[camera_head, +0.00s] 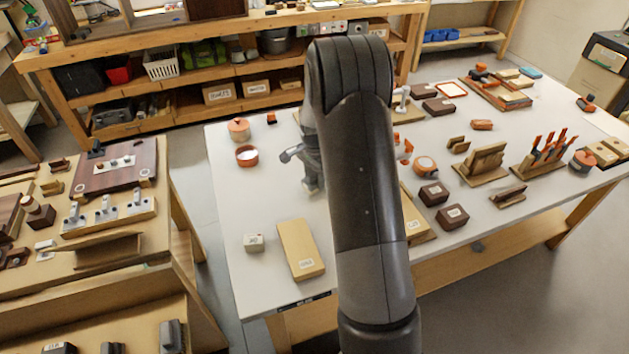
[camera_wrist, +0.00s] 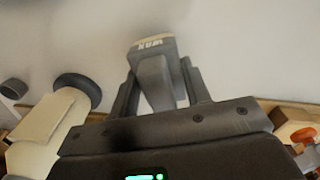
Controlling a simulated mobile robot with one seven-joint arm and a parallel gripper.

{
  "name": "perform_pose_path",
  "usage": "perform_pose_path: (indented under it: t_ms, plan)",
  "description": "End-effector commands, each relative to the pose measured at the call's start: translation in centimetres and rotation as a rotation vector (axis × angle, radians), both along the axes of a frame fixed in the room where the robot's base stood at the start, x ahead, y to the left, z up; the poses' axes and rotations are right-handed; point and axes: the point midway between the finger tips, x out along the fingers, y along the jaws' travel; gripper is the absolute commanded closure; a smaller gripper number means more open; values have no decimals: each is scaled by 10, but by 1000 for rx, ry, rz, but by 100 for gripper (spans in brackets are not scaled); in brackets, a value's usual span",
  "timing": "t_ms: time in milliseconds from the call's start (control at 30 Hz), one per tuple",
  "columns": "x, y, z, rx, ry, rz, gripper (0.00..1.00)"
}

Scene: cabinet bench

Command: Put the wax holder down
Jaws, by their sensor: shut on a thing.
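In the head view my gripper (camera_head: 312,178) points down over the white table (camera_head: 275,200), left of my arm. The holder's lower end is small there, and I cannot tell whether it touches the tabletop. My arm hides the middle of the table.
A round orange-rimmed container (camera_head: 247,156) stands left of my gripper. Dark boxes (camera_head: 433,193) stand right of my arm. Bare tabletop lies between the container and the tan box.

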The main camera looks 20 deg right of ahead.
Motion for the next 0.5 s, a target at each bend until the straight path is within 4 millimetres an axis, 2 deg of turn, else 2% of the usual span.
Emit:
perform_pose_path:
  t_ms: [100,433,467,500]
  plan:
    - [0,0,-15,1,1,0,83]
    - [0,0,-18,1,1,1,83]
    - [0,0,-19,1,1,1,56]
    - [0,0,-18,1,1,1,53]
